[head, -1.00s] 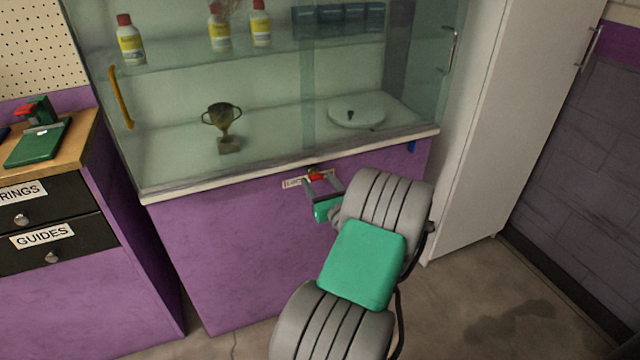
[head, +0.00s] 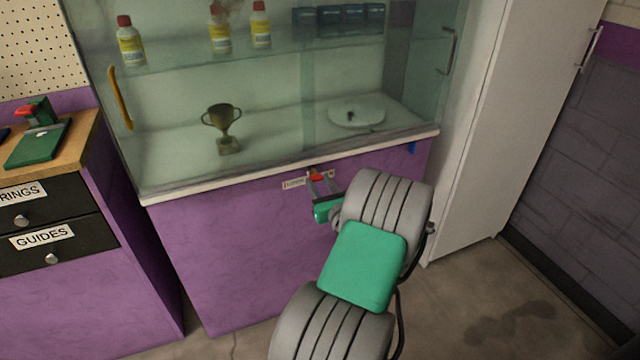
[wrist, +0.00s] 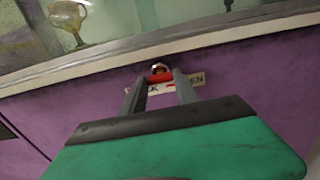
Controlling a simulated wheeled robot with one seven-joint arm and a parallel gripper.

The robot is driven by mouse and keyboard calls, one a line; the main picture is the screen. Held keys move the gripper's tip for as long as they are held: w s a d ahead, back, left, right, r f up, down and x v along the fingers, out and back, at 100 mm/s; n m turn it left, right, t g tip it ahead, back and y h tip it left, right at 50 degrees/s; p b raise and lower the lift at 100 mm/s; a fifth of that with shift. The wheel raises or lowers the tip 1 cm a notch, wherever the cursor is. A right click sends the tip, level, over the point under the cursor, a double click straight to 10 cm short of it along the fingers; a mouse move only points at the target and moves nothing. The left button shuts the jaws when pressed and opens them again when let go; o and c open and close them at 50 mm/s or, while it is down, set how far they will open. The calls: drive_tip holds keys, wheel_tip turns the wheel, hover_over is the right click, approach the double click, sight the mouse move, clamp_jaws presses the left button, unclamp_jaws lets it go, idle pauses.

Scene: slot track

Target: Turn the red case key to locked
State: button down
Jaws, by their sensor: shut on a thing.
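The red case key (head: 316,177) sits in the purple front panel of the glass case, just under the white ledge. In the wrist view the red key (wrist: 160,76) shows between my fingertips, with a brassy round part above it. My gripper (head: 320,182) is shut on the key. A white label (head: 294,184) lies behind the key; in the wrist view its right end reads what looks like "…EN", and the fingers hide much of it. The exact angle of the key is hard to tell.
The glass case (head: 290,150) holds a trophy (head: 222,128), bottles and a round white plate (head: 356,112). A drawer cabinet (head: 50,215) stands at the left, a white cabinet (head: 500,120) at the right. Floor at the right is clear.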

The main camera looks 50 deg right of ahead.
drive_tip(key=shift+n, duration=0.5)
drive_tip(key=shift+f+n+b, duration=0.1)
drive_tip(key=shift+n+b, duration=3.1)
drive_tip(key=shift+n, duration=5.2)
drive_tip(key=c, duration=0.9)
unclamp_jaws()
